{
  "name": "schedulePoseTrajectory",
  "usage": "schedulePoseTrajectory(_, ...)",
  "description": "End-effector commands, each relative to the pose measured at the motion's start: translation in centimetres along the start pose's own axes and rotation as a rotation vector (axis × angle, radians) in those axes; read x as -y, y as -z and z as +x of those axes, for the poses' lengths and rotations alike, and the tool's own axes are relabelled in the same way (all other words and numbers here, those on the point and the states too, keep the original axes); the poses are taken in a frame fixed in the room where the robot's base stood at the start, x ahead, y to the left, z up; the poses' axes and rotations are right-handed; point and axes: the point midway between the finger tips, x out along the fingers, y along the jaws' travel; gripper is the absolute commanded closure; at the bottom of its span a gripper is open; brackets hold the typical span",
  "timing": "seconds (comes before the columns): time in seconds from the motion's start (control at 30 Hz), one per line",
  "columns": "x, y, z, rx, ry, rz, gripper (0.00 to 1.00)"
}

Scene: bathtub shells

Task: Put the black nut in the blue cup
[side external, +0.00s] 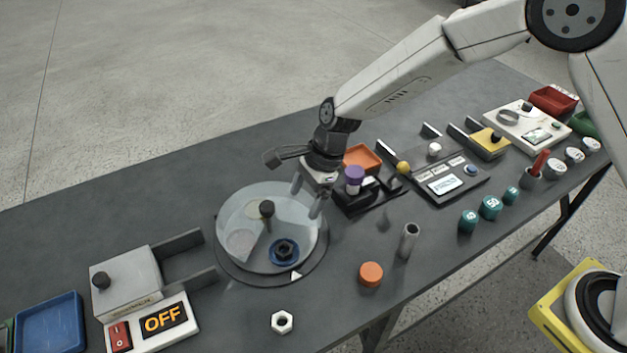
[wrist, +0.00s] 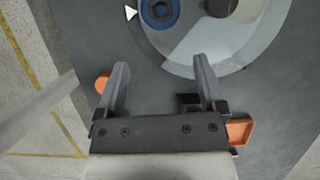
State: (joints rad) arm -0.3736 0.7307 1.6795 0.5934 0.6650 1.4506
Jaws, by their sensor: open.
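The blue cup (side external: 274,259) is a shallow round dish at the front of the round turntable, near the white triangle mark. A dark ring-shaped piece that looks like the black nut (side external: 284,248) lies inside it. In the wrist view the blue cup (wrist: 147,15) is at the top edge, with a dark centre. My gripper (side external: 306,197) is open and empty, above the right edge of the turntable and apart from the cup. In the wrist view its two fingers (wrist: 161,68) point toward the turntable with nothing between them.
The turntable (side external: 233,272) has a clear cover and a black knob (side external: 267,209). A white nut (side external: 282,322), an orange cap (side external: 371,273) and a grey tube (side external: 409,241) stand on the front table. An orange tray (side external: 362,157) and a purple-capped vial (side external: 354,177) are near my gripper.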

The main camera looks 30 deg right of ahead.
Motion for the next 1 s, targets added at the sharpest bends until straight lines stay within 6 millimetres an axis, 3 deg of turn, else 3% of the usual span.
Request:
schedulePoseTrajectory(0.17, -0.8, 2.3, -2.1, -0.042, 0.024, -0.133, 0.11)
schedulePoseTrajectory(0.37, -2.9, 6.7, -5.8, -0.135, 0.047, -0.411, 0.11)
schedulePoseTrajectory(0.7, -9.3, 14.2, -11.4, -0.316, 0.010, -0.967, 0.11)
schedulePoseTrajectory(1.0, -15.5, 18.6, -14.1, -0.439, -0.089, -1.406, 0.11)
